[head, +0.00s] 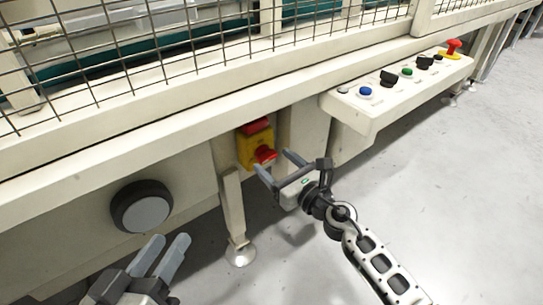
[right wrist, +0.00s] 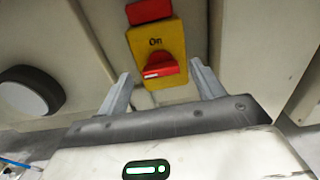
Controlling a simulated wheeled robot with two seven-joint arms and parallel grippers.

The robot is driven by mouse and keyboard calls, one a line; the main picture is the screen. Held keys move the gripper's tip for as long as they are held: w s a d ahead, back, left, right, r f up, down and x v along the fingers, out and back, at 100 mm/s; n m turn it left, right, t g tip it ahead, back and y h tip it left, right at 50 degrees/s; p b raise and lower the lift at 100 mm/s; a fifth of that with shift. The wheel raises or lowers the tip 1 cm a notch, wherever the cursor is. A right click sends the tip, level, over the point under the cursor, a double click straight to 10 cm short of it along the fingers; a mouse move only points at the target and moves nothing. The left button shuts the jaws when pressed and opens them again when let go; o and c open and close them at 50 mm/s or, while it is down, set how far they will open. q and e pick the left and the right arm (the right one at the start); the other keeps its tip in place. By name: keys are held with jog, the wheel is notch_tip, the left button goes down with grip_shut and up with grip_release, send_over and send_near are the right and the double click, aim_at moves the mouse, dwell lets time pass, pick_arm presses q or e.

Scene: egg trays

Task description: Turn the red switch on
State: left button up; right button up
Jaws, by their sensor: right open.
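The red switch (head: 264,155) is a knob on a yellow box (head: 246,150) fixed to the machine's cream front panel. In the right wrist view the red knob (right wrist: 160,66) sits below the word "On" on the yellow box (right wrist: 152,40), and its white mark lies near level. My right gripper (head: 274,167) is open and empty, facing the knob. Its fingers (right wrist: 160,80) appear to either side of the knob, apart from it. My left gripper (head: 172,257) is at the lower left of the head view, away from the switch, with its two fingers slightly apart and nothing between them.
A round black knob with a grey face (head: 141,207) sticks out left of the switch. A control panel (head: 385,112) with several buttons juts out at the right. A machine leg (head: 233,210) stands below the switch. The grey floor (head: 400,190) is open at the right.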

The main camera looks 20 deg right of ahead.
aim_at(266, 155)
jog(key=shift+x, duration=1.15)
jog(key=c, duration=1)
